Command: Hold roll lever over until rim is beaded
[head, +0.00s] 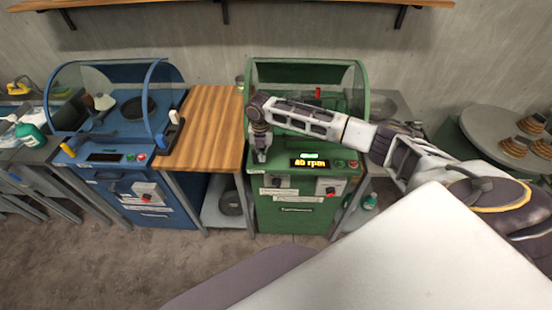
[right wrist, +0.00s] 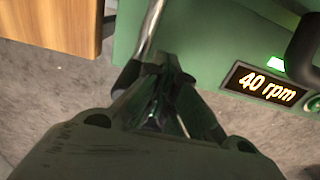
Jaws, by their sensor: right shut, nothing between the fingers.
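The green spinning machine (head: 300,213) stands at the centre of the head view, its display (head: 310,163) lit. In the right wrist view the display (right wrist: 266,84) reads 40 rpm. My right gripper (head: 261,156) is over the machine's front left corner, pointing down, shut and empty. In the right wrist view a shiny metal rod (right wrist: 150,28), possibly the roll lever, runs down to the fingertips (right wrist: 160,70). I cannot tell whether they touch it. A red handle (head: 318,92) shows inside the hood. The bowl and its rim are not clearly visible. My left gripper is not in view.
A wooden worktop (head: 207,125) adjoins the green machine on the left. Beyond it stands a blue machine (head: 152,210) with a yellow-knobbed lever (head: 67,149). A round table (head: 490,130) with brown stacked pieces is at right. A white surface (head: 400,265) fills the near foreground.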

